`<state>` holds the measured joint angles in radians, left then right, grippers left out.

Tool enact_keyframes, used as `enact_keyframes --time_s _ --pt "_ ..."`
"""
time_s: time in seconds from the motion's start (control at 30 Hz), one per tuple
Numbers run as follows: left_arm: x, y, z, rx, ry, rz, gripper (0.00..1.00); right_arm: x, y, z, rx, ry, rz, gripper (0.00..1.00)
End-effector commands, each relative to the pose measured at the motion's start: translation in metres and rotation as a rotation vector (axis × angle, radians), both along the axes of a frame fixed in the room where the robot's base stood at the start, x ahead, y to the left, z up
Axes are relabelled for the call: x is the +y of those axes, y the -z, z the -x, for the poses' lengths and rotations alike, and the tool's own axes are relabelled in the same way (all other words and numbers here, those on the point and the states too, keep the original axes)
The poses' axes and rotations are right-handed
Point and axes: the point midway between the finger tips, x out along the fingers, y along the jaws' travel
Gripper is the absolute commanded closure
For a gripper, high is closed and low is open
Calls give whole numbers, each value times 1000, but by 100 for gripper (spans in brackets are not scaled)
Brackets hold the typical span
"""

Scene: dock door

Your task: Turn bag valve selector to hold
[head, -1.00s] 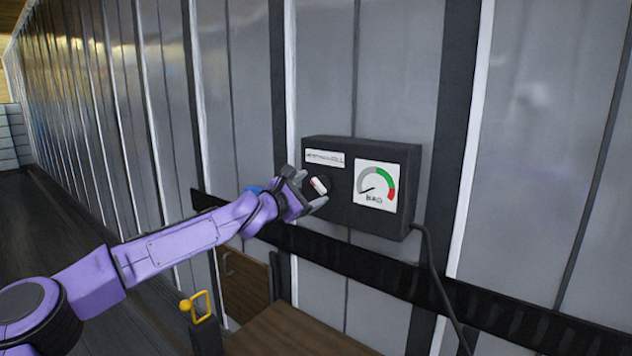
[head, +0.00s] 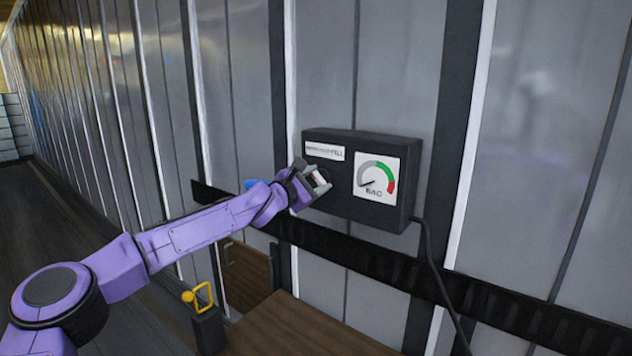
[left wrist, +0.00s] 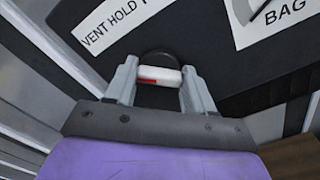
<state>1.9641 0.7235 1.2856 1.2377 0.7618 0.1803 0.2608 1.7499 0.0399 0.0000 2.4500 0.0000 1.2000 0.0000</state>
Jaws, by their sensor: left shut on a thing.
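The dark valve box (head: 400,213) is fixed to the ribbed wall in the head view. Its selector is a white handle with a red mark (left wrist: 158,76) on a round dark base, seen in the left wrist view. A label (left wrist: 112,27) beside it reads "VENT HOLD", with the rest cut off. The gauge (head: 375,178) marked "BAG" has its needle at the lower left, on the grey side. My left gripper (head: 318,184) is shut on the selector handle; its two fingers (left wrist: 158,88) stand at the handle's ends. My right gripper is not in view.
A black slotted rail (head: 480,297) runs along the wall below the box. A cable (head: 428,270) hangs from the box's right side. A brown wooden surface (head: 300,330) and a dark post with a yellow handle (head: 203,296) are below my left arm.

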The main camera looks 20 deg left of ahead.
Motion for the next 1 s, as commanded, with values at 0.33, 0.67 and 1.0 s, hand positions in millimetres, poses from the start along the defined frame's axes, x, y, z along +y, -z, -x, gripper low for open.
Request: enact_keyframes --time_s 0.33,0.67,1.0 --pt "0 1 0 -80 -1 -215 77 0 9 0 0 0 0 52" --pt "-1 2 1 -181 -1 -491 77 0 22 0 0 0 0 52" --pt "-1 3 1 -255 -1 -699 77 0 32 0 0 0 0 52"
